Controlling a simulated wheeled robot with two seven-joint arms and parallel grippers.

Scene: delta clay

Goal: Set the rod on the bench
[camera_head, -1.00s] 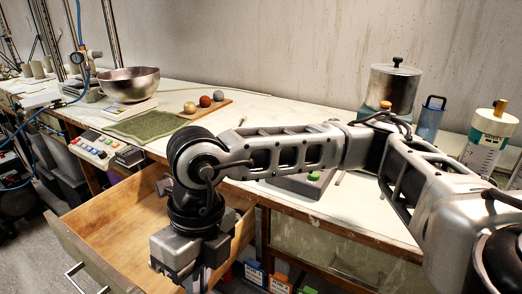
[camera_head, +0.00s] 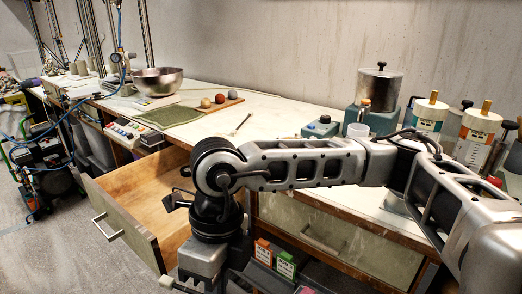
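The bench (camera_head: 285,112) is a long pale worktop along the wall. A thin, short rod-like piece (camera_head: 243,122) lies on it near the middle; it is too small to tell whether it is the task's rod. My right arm reaches in from the right across the front of the bench and bends down at the wrist. My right gripper (camera_head: 200,275) hangs at the bottom edge in front of the bench, beside the open drawer. Its fingertips are cut off or hidden, so I cannot see what it holds. My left gripper is out of view.
A metal bowl (camera_head: 158,81), a green mat (camera_head: 168,117) and a board with balls (camera_head: 232,103) stand at the back. A metal pot (camera_head: 378,88) and jars (camera_head: 428,118) stand right.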

